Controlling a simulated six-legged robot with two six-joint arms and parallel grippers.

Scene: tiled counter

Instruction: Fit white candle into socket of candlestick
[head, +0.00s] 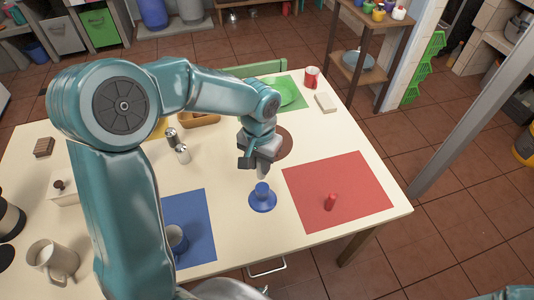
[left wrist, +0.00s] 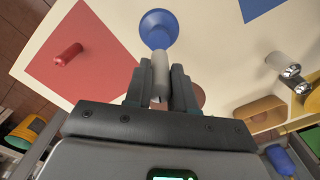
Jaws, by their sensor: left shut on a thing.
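The blue candlestick (head: 262,200) stands on the cream table, left of the red mat, its socket facing up. It also shows in the left wrist view (left wrist: 158,26), just beyond the fingertips. My left gripper (head: 262,166) is above and a little behind the candlestick in the head view. In the left wrist view, my left gripper (left wrist: 161,84) is shut on the white candle (left wrist: 160,66), whose end sticks out between the fingers toward the candlestick. The candle appears apart from the socket, but the exact gap is hard to judge. My right gripper is out of view.
A blue mat (head: 200,210) with a mug (head: 177,239) lies to the left. Two shakers (head: 183,153) and a brown round mat (head: 285,145) are behind. A red can (head: 311,77) stands at the far edge.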

